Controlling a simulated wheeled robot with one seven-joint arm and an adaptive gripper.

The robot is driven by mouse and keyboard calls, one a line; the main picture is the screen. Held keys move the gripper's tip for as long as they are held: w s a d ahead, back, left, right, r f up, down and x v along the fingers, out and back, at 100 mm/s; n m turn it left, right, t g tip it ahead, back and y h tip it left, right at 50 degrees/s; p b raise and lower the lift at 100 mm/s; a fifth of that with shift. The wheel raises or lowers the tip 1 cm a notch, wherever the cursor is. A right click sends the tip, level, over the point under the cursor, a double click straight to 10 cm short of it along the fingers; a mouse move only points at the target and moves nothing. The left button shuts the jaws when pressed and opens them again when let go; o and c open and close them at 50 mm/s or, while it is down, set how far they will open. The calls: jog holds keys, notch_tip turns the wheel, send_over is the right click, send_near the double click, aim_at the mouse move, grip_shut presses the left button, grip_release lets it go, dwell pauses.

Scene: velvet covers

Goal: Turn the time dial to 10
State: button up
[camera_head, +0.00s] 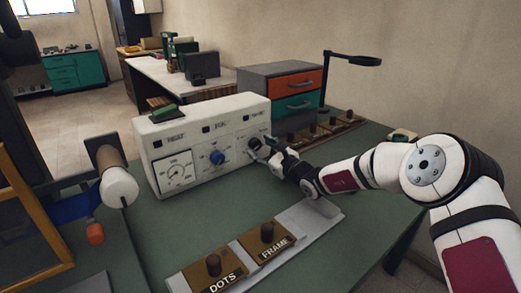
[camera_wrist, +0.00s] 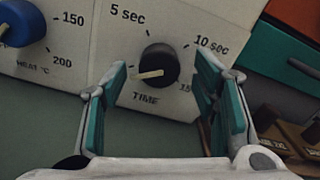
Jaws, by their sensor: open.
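The time dial (camera_wrist: 164,59) is a round black knob with a cream pointer bar on the white control panel. The bar points left, well away from the "10 sec" label (camera_wrist: 212,45), which is up and to the right of the knob. "5 sec" is printed at the upper left and "15", partly hidden, at the lower right. My gripper (camera_wrist: 164,72) is open, with its teal-padded fingers on either side of the knob. Gaps show between pads and knob in the wrist view. In the head view, my gripper (camera_head: 273,152) is at the dial (camera_head: 255,143) and partly covers it.
A blue heat knob (camera_head: 217,157) and a gauge (camera_head: 175,171) are left of the dial on the panel. A drawer unit (camera_head: 290,88) stands behind at the right. The DOTS (camera_head: 214,267) and FRAME (camera_head: 267,233) blocks lie in front. Green tabletop lies clear between.

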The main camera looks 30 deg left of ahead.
jog(key=shift+w+a, duration=0.15)
jog(key=shift+a, duration=0.35)
jog(key=c, duration=1.2)
jog(key=shift+o, duration=0.2)
